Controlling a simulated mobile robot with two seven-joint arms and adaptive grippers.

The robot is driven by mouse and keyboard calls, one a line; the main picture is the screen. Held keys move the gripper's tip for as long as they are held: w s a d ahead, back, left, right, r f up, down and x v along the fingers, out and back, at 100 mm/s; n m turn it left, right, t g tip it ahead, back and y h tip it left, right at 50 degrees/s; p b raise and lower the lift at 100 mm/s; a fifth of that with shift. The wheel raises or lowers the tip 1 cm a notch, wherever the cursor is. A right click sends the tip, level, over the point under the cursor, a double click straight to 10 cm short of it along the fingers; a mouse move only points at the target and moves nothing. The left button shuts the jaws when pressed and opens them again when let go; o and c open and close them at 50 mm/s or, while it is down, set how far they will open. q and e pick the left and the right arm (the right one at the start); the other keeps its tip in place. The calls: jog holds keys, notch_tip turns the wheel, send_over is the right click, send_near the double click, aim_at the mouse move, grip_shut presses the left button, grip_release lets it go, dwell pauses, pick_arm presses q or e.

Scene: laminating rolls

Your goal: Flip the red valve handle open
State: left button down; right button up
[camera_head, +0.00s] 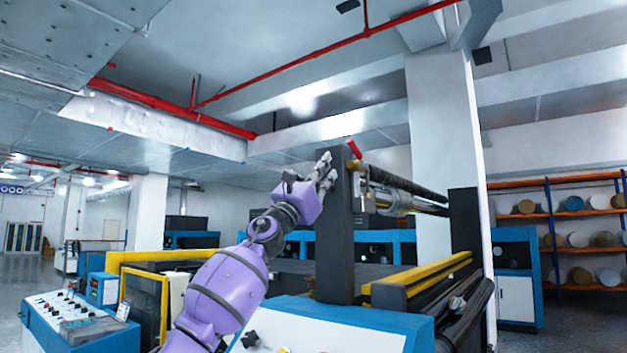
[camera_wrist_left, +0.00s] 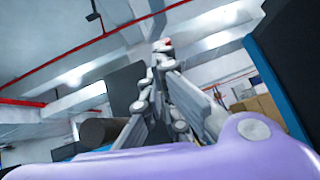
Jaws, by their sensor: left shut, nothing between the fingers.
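The red valve handle (camera_head: 354,149) shows at the top of the dark upright post (camera_head: 338,230) of the laminating machine, tilted up to the left, with a brass-coloured fitting below it. My left gripper (camera_head: 326,163) is raised at the left side of this post, shut and empty, just left of the handle. Whether it touches the post or handle I cannot tell. In the left wrist view the shut fingertips (camera_wrist_left: 161,52) point away, with a small red part (camera_wrist_left: 167,42) just beyond them, probably the handle. My right gripper is not in view.
Rollers (camera_head: 405,185) run back to the right from the post. A yellow bar (camera_head: 420,272) and a blue-edged panel (camera_head: 320,325) lie below. A control console (camera_head: 75,320) stands at the left, and shelves of rolls (camera_head: 580,235) at the right. Red pipes (camera_head: 300,67) run overhead.

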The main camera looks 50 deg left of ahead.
pick_arm(q)
jog(key=s+b, duration=0.1)
jog(key=s, duration=0.1)
jog(key=s+f+b, duration=0.1)
jog(key=s, duration=0.2)
jog(key=shift+d, duration=0.2)
jog(key=shift+r, duration=0.1)
